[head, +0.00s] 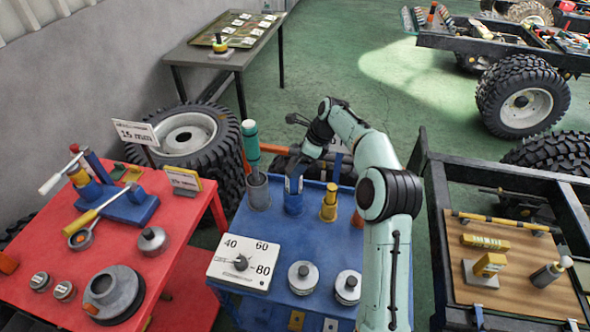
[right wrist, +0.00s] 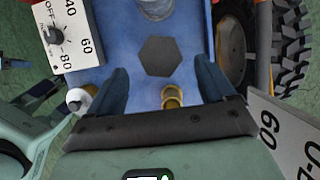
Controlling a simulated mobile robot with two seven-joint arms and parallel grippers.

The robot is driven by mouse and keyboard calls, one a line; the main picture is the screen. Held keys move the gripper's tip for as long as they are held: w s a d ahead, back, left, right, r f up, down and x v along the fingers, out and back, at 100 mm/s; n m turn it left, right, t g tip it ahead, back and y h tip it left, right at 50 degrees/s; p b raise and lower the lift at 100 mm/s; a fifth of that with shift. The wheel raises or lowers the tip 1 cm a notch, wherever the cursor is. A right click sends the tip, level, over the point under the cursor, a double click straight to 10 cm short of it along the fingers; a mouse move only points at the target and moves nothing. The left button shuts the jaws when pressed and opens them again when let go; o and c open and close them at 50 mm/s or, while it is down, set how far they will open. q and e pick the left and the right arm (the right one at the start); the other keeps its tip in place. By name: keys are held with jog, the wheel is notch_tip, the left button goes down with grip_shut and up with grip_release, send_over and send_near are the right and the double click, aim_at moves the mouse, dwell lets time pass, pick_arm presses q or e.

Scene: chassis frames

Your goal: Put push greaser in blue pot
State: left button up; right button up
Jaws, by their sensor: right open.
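The blue pot (head: 293,201) stands on the blue table, between a grey pot (head: 258,192) and a yellow one (head: 329,203). In the right wrist view its dark hexagonal opening (right wrist: 160,57) lies ahead of the fingers. My left gripper is out of view.
A teal-handled tool (head: 251,140) rises from the grey pot, close to my right gripper. A dial panel (head: 241,262) and two grey canisters (head: 303,277) occupy the blue table's front. A white-topped piece (right wrist: 78,100) shows beside the left finger. The red table (head: 200,222) holds several tools.

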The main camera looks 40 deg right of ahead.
jog(key=v, duration=0.5)
jog(key=shift+d+r+p, duration=0.1)
jog(key=shift+r+p, duration=0.1)
jog(key=shift+p, duration=0.1)
jog(key=shift+s, duration=0.1)
